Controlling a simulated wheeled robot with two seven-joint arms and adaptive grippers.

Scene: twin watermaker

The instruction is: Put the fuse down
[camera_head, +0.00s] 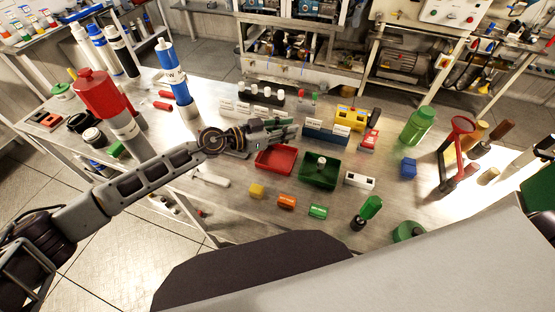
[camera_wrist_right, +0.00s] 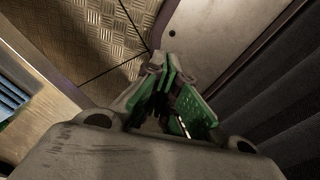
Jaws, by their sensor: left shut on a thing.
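My left gripper (camera_head: 287,132) reaches in from the left and is shut, low over the bench just behind the red tray (camera_head: 262,164). The fuse in its jaws is too small and too covered by the fingers to make out. A green tray (camera_head: 306,180) stands right of the red one, with a small white cylinder (camera_head: 322,161) upright in it. My right gripper (camera_wrist_right: 176,72) shows only in its wrist view, away from the bench, with green-padded fingers converging towards their tips; nothing is visible between them.
A blue labelled block (camera_head: 322,137) stands behind the green tray. White (camera_head: 232,112) and black (camera_head: 252,96) holders stand behind the gripper. A blue-white cylinder (camera_head: 172,72) stands tall at left.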

